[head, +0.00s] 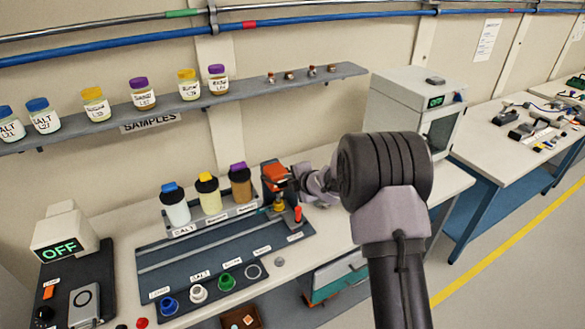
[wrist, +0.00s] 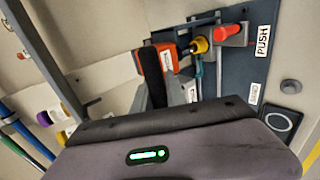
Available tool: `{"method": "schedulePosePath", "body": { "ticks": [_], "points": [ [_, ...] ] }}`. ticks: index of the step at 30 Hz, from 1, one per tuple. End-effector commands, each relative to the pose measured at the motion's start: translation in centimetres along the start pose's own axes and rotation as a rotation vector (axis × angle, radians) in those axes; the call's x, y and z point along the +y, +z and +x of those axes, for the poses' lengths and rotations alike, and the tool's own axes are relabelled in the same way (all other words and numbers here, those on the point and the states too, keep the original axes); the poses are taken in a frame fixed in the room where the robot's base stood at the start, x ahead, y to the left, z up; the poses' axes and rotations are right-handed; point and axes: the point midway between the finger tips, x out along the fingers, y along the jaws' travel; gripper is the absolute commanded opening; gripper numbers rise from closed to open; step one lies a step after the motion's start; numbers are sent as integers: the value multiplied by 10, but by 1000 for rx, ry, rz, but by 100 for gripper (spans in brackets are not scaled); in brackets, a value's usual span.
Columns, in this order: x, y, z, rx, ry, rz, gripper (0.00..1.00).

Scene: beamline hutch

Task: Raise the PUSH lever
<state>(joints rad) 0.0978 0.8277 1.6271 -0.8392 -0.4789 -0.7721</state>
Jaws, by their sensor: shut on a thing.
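The PUSH label (wrist: 263,41) lies on the dark board, beside a small lever with a red end (wrist: 228,32). In the head view this red end (head: 298,212) stands at the board's right, below my gripper. An orange block (wrist: 169,56) with a white label sits left of a yellow part (wrist: 200,45). The orange block also shows in the head view (head: 274,172). My gripper (head: 289,181) is at the orange block and appears shut on it. The contact is partly hidden. The red end is clear of my gripper.
Three capped bottles, including the purple-capped one (head: 240,182), stand in a rack just left. The sample shelf (head: 240,95) with jars runs above. A white cabinet (head: 405,105) stands to the right. Coloured rings (head: 227,282) sit on the board's front.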

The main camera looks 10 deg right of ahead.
Motion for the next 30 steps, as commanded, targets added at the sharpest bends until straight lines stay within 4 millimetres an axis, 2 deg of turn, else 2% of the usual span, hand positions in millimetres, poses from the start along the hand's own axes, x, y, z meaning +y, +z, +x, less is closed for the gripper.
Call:
{"method": "schedulePosePath", "body": {
  "ticks": [1, 12, 21, 30],
  "points": [
    [17, 0, -8, 0, -27, -1, 0],
    [40, 0, -2, 1, -21, 2, 0],
    [49, 0, -1, 2, -20, 1, 0],
    [51, -1, 0, 2, -20, 0, 0]
  ]
}}
